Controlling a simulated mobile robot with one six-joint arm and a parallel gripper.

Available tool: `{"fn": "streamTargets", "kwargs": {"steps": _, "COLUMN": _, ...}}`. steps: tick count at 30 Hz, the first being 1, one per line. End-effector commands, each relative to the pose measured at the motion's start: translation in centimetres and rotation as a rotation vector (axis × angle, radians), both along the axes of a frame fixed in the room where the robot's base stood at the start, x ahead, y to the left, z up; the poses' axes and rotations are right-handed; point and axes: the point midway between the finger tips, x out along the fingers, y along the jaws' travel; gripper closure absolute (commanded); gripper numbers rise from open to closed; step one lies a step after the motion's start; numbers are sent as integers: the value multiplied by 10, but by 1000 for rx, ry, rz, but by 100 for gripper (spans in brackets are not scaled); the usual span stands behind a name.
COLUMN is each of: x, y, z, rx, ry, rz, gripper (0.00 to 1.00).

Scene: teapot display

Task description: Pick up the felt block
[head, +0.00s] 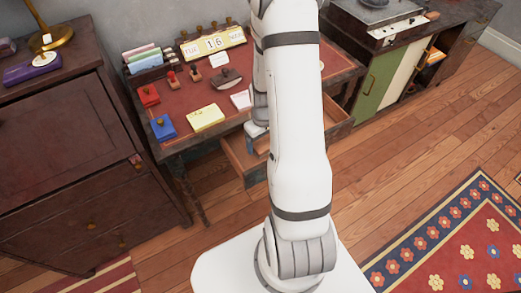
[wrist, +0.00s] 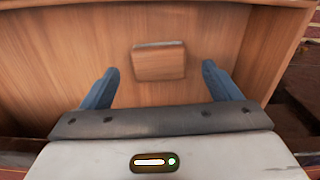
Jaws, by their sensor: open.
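The felt block (wrist: 158,64) shows in the wrist view as a small brown block with a thin grey strip along its far edge. It lies on the wooden floor of the open drawer (wrist: 50,60). My gripper (wrist: 160,76) is open, with one blue finger to the left of the block and one to the right. Clear gaps separate both fingers from the block. In the head view the drawer (head: 236,157) is pulled out from the desk, and my arm hides the block and most of my gripper.
The red-topped desk (head: 188,98) holds a blue pad (head: 162,127), a red pad (head: 148,95), yellow notes (head: 205,117), stamps and a calendar (head: 213,43). A dark cabinet (head: 60,150) stands at left, a green-doored cabinet (head: 378,78) at right. Drawer walls surround my gripper.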

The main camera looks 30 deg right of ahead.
Motion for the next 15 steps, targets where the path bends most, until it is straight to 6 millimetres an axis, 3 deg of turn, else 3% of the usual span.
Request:
{"fn": "streamTargets", "kwargs": {"steps": 6, "x": 0, "y": -1, "z": -28, "rx": 1, "ry": 1, "rz": -1, "gripper": 16}}
{"fn": "streamTargets", "kwargs": {"steps": 15, "x": 0, "y": -1, "z": -32, "rx": 0, "ry": 0, "rz": -1, "gripper": 16}}
